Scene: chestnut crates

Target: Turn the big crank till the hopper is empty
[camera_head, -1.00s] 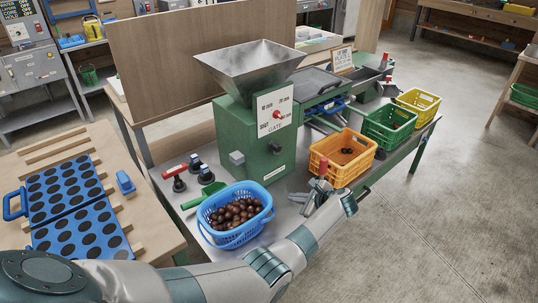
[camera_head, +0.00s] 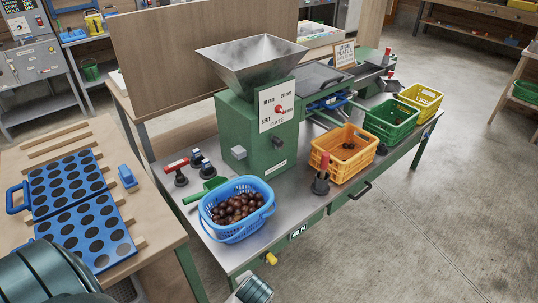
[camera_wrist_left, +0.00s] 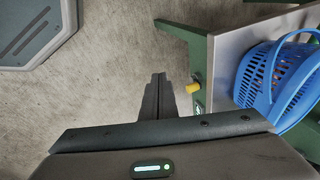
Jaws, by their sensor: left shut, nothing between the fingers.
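The grey metal hopper (camera_head: 250,62) sits on the green machine (camera_head: 240,125). No chestnuts show on its visible inner walls; its bottom is hidden. A square grey block (camera_head: 238,152) sticks out of the machine's side. An upright red handle on a dark base (camera_head: 320,175) stands at the bench's front edge; I cannot tell if it is the big crank. A red-barred piece (camera_head: 176,170) lies left of the machine. My left gripper (camera_wrist_left: 157,82) is shut and empty, low over the floor beside the bench leg. My right gripper is not in view.
A blue basket (camera_head: 240,232) of chestnuts stands at the bench's near corner; it also shows in the left wrist view (camera_wrist_left: 248,78). An orange crate (camera_head: 327,146) holds a few dark chestnuts. Green (camera_head: 392,132) and yellow (camera_head: 418,112) crates stand farther right.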

